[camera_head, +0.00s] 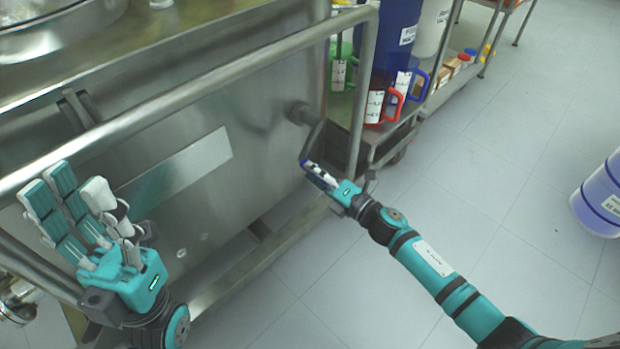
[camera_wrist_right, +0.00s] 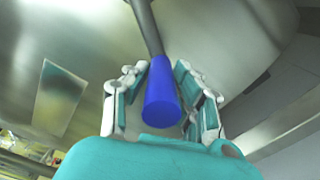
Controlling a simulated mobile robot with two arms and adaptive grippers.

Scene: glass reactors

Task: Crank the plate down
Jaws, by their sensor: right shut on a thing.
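The crank (camera_head: 313,138) sticks out of the right part of the steel reactor's side panel, with a metal arm angled down to a blue handle. My right gripper (camera_head: 320,175) is at the lower end of that arm, its fingers around the blue handle. In the right wrist view the blue handle (camera_wrist_right: 163,96) lies between the fingers of the gripper (camera_wrist_right: 165,95), which are closed on it. My left gripper (camera_head: 88,215) is open and empty in front of the rail at the left. The plate cannot be made out for certain.
A steel rail (camera_head: 200,92) runs along the front of the reactor housing (camera_head: 245,105). A cart with a red-handled jug (camera_head: 377,105) and other containers stands right of the crank. A blue-and-white drum (camera_head: 602,195) is at the right edge. The tiled floor (camera_head: 500,170) between is clear.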

